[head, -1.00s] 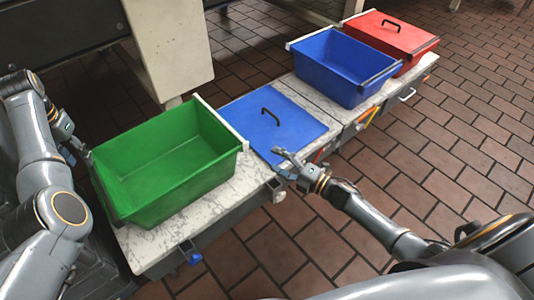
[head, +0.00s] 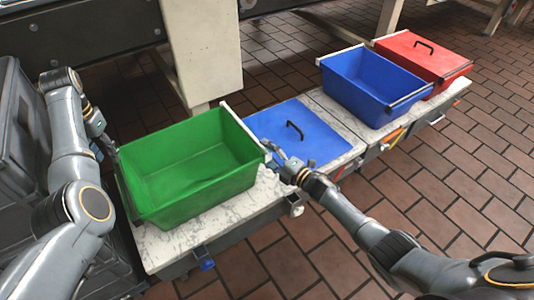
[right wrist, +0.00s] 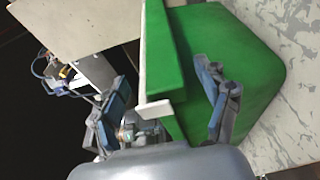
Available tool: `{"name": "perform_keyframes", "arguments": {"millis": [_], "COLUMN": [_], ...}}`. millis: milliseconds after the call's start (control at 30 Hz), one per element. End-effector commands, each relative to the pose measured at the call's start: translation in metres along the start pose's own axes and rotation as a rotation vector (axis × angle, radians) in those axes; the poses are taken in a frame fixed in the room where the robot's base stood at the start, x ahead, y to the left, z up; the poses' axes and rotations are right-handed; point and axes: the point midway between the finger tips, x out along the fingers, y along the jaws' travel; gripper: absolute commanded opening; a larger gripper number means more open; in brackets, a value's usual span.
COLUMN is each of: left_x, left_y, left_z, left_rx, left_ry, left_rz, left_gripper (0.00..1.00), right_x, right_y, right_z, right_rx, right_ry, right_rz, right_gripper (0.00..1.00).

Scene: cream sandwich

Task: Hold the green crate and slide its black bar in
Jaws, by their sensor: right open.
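The green crate (head: 190,200) stands open and empty on the marble-topped bench, with a white bar (head: 241,124) along its right rim. A dark strip, seemingly the black bar (head: 127,190), runs along its left side, partly behind my left arm. My left gripper (head: 112,150) is at the crate's left rim; its fingers are too small to read. My right gripper (head: 268,150) is open at the near end of the white bar. In the right wrist view, the white bar (right wrist: 152,75) and green wall (right wrist: 200,40) lie between its spread fingers (right wrist: 168,115).
A blue lid (head: 285,135) with a black handle lies right of the green crate. An open blue crate (head: 365,95) and a red lidded crate (head: 425,70) stand further right. A pale post (head: 203,55) stands behind the bench (head: 160,245).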

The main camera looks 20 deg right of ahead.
Motion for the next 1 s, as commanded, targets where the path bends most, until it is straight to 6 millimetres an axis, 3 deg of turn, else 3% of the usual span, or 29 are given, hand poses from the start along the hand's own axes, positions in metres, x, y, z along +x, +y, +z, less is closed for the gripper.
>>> {"name": "perform_keyframes", "arguments": {"millis": [200, 567, 1000], "left_x": [0.0000, 0.0000, 0.0005], "left_y": [0.0001, 0.0001, -0.0008], "left_z": [-0.0001, -0.0001, 0.0005], "left_rx": [0.000, 0.000, -0.012], "left_ry": [0.000, 0.000, 0.004], "left_rz": [0.000, 0.000, -0.004], "left_gripper": [0.38, 0.38, 0.34], "right_x": [0.0000, -0.0004, -0.0006], "right_y": [-0.0002, -0.0004, -0.0008], "right_z": [-0.0001, 0.0001, 0.0002], "right_rx": [0.000, 0.000, 0.000], "right_ry": [0.000, 0.000, -0.001], "right_rz": [0.000, -0.001, -0.002], "right_gripper": [0.73, 0.00, 0.00]}}
